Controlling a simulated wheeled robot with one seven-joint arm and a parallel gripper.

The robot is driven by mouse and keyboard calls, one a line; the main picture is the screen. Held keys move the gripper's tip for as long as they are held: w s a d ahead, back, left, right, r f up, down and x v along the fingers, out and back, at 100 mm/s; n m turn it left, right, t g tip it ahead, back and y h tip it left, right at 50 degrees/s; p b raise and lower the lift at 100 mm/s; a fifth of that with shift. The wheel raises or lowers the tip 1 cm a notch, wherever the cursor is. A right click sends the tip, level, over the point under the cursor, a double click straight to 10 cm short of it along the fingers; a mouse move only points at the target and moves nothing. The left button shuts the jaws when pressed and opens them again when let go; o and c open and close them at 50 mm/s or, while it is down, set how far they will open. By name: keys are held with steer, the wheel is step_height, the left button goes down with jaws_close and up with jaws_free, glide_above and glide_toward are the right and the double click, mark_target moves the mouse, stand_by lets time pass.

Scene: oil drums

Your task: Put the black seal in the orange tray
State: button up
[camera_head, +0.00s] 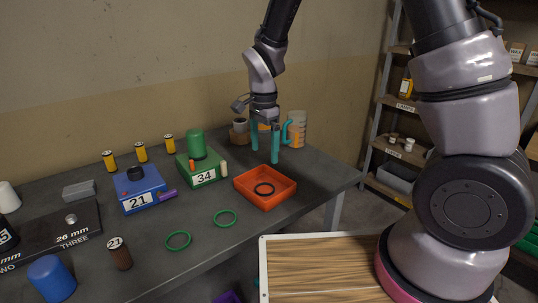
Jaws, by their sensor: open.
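The orange tray (265,202) sits on the grey table's right part. A black ring, which looks like the black seal (264,188), lies flat inside the tray. My gripper (264,155) has two teal fingers pointing down, spread apart with nothing between them. It hangs above and behind the tray, near its back edge. The exact height above the table is hard to tell. Another small black round piece (135,173) sits on top of the blue block (142,195) marked 21.
A green block marked 34 (203,178) with a green cylinder (196,144) stands left of the tray. Two green rings (225,218) lie in front. A measuring jug (297,130) and cup stand behind my gripper. A wooden-topped surface (320,265) is at front right.

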steer(key=d+r+n+t+y, duration=0.1)
steer(key=d+r+n+y, duration=0.1)
steer(key=d+r, duration=0.7)
steer(key=s+d+r+n+t, duration=0.2)
steer(key=s+d+r, duration=0.4)
steer(key=r, duration=0.3)
steer(key=s+d+r+n+t, duration=0.3)
steer(key=s+d+r, duration=0.3)
steer(key=r, duration=0.3)
steer(key=shift+s+d+t, duration=0.15)
steer(key=shift+d+t, duration=0.45)
steer(key=shift+d, duration=0.3)
steer(key=shift+r, duration=0.1)
